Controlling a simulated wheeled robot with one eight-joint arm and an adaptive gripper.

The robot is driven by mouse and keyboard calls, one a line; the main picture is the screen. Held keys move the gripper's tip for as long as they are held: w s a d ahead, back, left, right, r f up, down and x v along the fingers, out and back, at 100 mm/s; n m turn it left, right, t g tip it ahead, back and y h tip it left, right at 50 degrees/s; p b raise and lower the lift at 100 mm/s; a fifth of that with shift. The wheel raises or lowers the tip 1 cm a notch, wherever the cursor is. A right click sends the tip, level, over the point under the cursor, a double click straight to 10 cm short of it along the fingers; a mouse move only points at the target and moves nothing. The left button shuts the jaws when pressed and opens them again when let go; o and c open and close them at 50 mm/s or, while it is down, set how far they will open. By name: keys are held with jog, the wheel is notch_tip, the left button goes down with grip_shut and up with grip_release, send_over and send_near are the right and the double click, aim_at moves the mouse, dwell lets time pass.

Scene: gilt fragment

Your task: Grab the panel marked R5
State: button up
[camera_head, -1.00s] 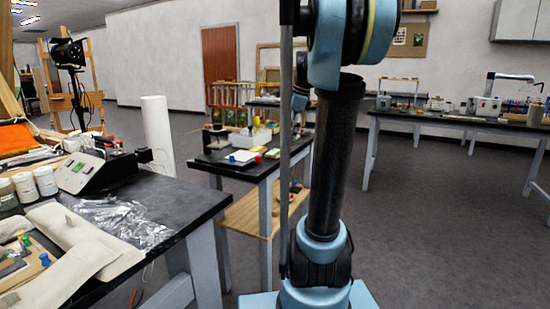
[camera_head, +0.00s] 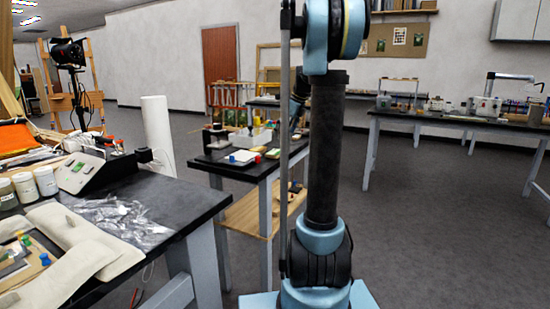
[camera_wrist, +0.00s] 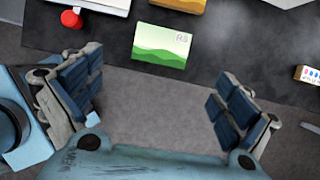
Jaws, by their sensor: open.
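The panel marked R5 (camera_wrist: 162,46) lies flat on a dark tabletop (camera_wrist: 112,40) in the wrist view. It is a small rectangle with a pale upper part, green hills below and "R5" at its upper right. My gripper (camera_wrist: 155,98) is open and empty, its two blue-padded fingers wide apart. In the picture the panel sits above the gap between them, apart from both fingers. In the head view a small green thing (camera_head: 272,153) on the middle table may be this panel. My gripper is mostly hidden behind my arm there.
A red knob-like thing (camera_wrist: 71,19) beside a white item and a yellow-brown block (camera_wrist: 182,4) lie near the panel. A small white box (camera_wrist: 307,74) is at the right. The table's front edge runs just below the panel. A cluttered bench (camera_head: 180,205) stands at the left.

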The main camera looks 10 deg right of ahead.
aim_at(275, 153)
jog(key=shift+x, duration=4.65)
jog(key=shift+w, duration=0.1)
jog(key=c, duration=1.1)
